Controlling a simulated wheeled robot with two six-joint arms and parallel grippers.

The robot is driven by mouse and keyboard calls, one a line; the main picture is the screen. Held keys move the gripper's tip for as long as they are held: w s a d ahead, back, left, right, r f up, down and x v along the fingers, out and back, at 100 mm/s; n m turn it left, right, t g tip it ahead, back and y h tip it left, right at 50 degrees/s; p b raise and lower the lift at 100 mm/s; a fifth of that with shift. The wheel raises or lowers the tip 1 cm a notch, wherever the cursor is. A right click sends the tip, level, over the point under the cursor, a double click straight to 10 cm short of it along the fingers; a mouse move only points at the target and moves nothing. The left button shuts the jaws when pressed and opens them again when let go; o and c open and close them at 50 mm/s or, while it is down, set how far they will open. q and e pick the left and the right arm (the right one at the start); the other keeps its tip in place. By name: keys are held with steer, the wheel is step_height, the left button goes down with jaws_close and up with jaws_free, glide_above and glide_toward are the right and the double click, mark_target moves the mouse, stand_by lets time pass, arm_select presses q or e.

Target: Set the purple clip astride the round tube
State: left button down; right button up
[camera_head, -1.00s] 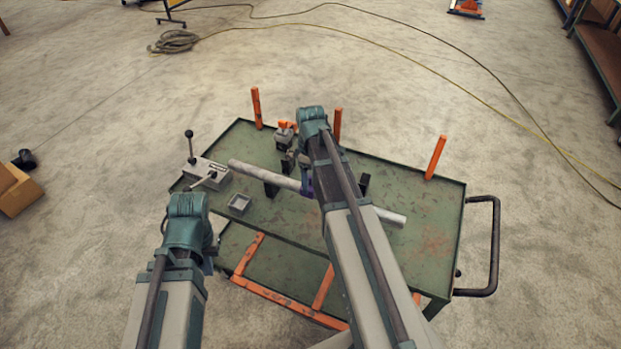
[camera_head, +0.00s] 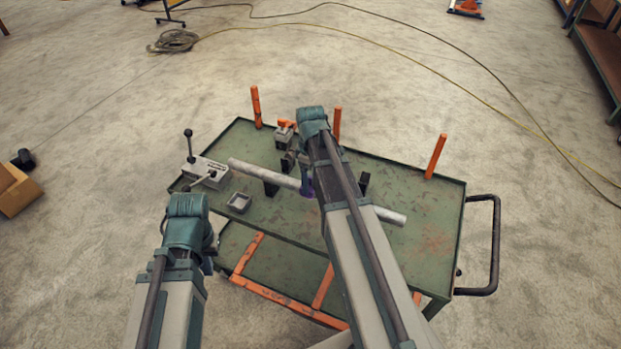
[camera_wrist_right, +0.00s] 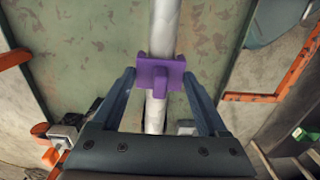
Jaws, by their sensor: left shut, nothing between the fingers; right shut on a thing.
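The round tube (camera_head: 265,172) is a pale grey pipe lying across the cart top on dark supports. The purple clip (camera_wrist_right: 160,73) is at the tube in the right wrist view, its block lying across the tube's width. A bit of the clip (camera_head: 307,191) shows beside my right arm in the head view. My right gripper (camera_wrist_right: 160,78) is shut on the clip, one finger on each side. I cannot tell whether the clip is fully seated on the tube; its underside is hidden. My left gripper (camera_head: 208,264) is shut and empty near the cart's front left, mostly hidden by its wrist.
The green cart top (camera_head: 420,185) has orange posts (camera_head: 437,156) at the back. A grey lever fixture (camera_head: 206,172) and a small square tray (camera_head: 239,203) are at the left. An orange-topped clamp (camera_head: 284,132) stands behind the tube. The cart's right end is clear.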

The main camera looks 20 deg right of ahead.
mark_target(311, 177)
steer(key=shift+f+b, duration=0.3)
steer(key=shift+f, duration=0.1)
steer(key=o, duration=1.3)
steer(key=shift+r, duration=0.15)
step_height(311, 177, up, 14)
steer(key=p, duration=1.4)
steer(key=shift+f, duration=0.2)
steer(key=s+a+m, duration=0.1)
steer(key=s+a, duration=0.4)
steer(key=a, duration=0.2)
steer(key=s+a+m, duration=0.2)
steer(key=s+a, duration=0.4)
steer(key=a, duration=0.2)
steer(key=s+a+m+h, duration=0.1)
steer(key=s+a, duration=0.4)
steer(key=a, duration=0.2)
steer(key=shift+s+a+m, duration=0.2)
steer(key=shift+a+m, duration=0.1)
steer(key=shift+a, duration=0.1)
